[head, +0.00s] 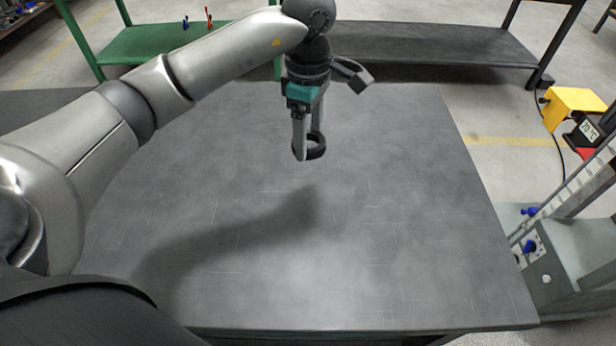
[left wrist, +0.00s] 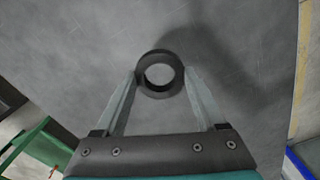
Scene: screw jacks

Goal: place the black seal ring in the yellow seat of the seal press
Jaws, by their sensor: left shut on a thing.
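The black seal ring (head: 315,148) is held at the fingertips of my left gripper (head: 305,150), above the dark grey table. In the left wrist view the ring (left wrist: 160,92) sits between the two fingertips of the gripper (left wrist: 160,84), with its hole facing the camera. The left gripper is shut on it, and its shadow falls on the table in front of it. The yellow seat of the seal press cannot be made out in either view. My right gripper is not in view.
The table top (head: 400,230) is bare. A grey machine (head: 580,255) with blue knobs stands at its right edge. A yellow box (head: 575,103) with a temperature display is farther back on the right. A green bench (head: 160,42) and a dark bench (head: 440,55) stand behind.

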